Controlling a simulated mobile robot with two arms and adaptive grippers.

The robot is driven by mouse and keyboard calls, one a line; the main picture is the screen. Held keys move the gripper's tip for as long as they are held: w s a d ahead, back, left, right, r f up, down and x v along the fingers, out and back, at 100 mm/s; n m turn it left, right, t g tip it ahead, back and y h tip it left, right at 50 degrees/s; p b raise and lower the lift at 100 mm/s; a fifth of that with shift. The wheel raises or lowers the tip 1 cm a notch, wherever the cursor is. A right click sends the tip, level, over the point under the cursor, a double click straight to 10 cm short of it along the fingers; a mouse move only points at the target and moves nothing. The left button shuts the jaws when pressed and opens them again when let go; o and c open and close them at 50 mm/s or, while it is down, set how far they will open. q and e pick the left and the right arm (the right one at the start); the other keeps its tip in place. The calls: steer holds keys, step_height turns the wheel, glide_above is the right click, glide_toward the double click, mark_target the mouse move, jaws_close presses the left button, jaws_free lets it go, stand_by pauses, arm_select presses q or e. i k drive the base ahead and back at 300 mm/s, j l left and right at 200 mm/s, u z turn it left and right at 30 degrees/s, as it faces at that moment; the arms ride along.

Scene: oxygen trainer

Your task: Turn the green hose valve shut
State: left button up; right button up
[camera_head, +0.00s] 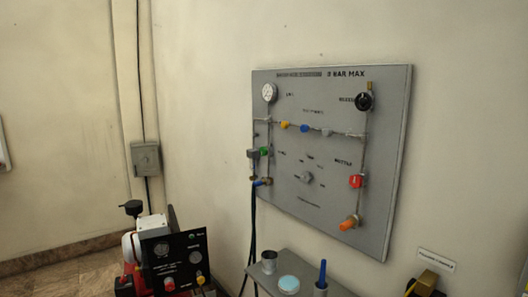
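A grey panel (330,200) is mounted on the wall right of centre, carrying pipes, valves and gauges. The small green hose valve (265,151) is on the panel's left pipe, beside a dark grey block (253,154). It is too small to tell which way its handle is turned. Below it, brass-coloured fittings lead to black hoses (253,225) that hang down. Neither of my grippers shows in the head view.
A grey shelf (335,290) below the panel holds a metal cup (269,262), a light blue round item (289,284) and a blue-handled item in a holder. A black-fronted machine (175,262) stands at lower left.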

mark_target(263, 151)
steer(key=i+l+u, duration=0.1)
steer(key=i+u, duration=0.3)
steer(key=i, duration=0.5)
steer(key=i+j+u, duration=0.15)
steer(key=i+u, duration=0.15)
steer(key=u, duration=0.15)
steer(key=i+j+u, duration=0.1)
steer(key=i+u, duration=0.2)
steer(key=u, duration=0.15)
steer(key=i+u, duration=0.45)
steer(key=i+j+z, duration=0.15)
steer(key=i, duration=0.2)
steer(key=i+j+z, duration=0.15)
steer(key=i, duration=0.25)
steer(key=i+j+z, duration=0.1)
steer(key=z, duration=0.35)
steer(key=i+j+z, duration=0.1)
steer(key=z, duration=0.3)
steer(key=j+z, duration=0.15)
steer(key=z, duration=0.3)
steer(key=i+j+z, duration=0.1)
steer(key=z, duration=0.3)
steer(key=j, duration=0.1)
